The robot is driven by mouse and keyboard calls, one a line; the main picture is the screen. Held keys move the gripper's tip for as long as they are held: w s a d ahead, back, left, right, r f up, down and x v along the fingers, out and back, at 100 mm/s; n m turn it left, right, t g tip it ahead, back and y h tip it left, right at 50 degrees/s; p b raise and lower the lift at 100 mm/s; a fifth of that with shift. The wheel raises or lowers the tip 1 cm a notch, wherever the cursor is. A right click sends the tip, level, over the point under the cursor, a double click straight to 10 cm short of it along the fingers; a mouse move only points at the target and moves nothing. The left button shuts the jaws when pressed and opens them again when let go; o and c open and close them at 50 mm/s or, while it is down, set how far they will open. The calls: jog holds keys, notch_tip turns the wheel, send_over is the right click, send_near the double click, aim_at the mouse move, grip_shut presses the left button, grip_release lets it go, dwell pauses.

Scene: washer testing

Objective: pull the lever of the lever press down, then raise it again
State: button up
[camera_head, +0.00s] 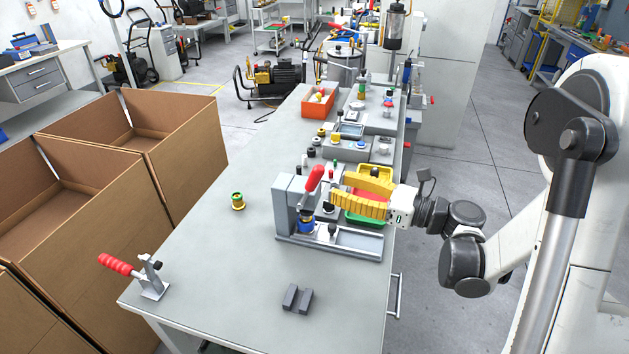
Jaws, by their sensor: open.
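The lever press (283,205) is a grey metal stand on a rail base on the bench. Its red lever handle (314,178) points up and leans slightly right. A blue and dark part (306,222) sits low inside the press. My gripper (338,186) has yellow fingers, spread apart and empty, pointing left. In the picture its fingertips are just right of the red handle. I cannot tell whether they touch it or how far apart they are in depth.
A toggle clamp with a red handle (115,264) stands at the bench's front left. A dark grey block (297,298) and a green-yellow cylinder (238,201) lie on the bench (215,270). A green bin (364,220) is behind my gripper. Cardboard boxes (190,150) line the left side.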

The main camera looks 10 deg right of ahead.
aim_at(314, 178)
jog(key=b+x, duration=0.1)
jog(key=x, duration=0.6)
grip_shut()
